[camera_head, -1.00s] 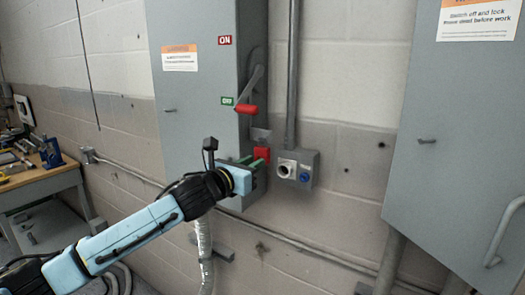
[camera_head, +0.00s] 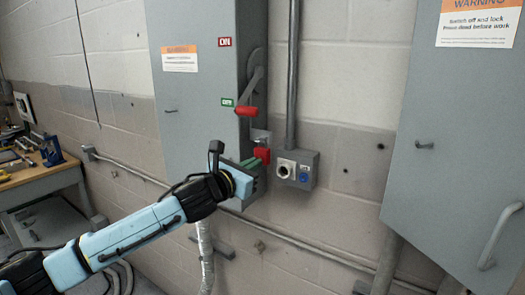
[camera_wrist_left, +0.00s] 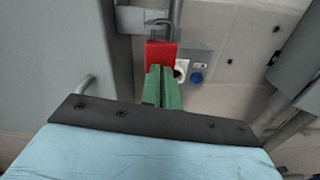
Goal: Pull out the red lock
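The red lock (camera_head: 262,155) is a padlock below the red-handled lever of the grey switch box. In the left wrist view the red lock (camera_wrist_left: 160,52) hangs by its metal shackle (camera_wrist_left: 159,24) at a grey bracket. My left gripper (camera_head: 254,162) has green fingers pointing at the lock from the front left. In the left wrist view the left gripper's fingers (camera_wrist_left: 161,72) lie close together and overlap the lock's lower part. I cannot tell whether they clasp it or are just in front of it. My right gripper is not in view.
The grey switch box (camera_head: 195,110) stands behind my left arm, its red-handled lever (camera_head: 247,110) just above the lock. A small grey box with a blue knob (camera_head: 304,173) is close to the right of the lock. A larger grey cabinet (camera_head: 450,150) stands further right.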

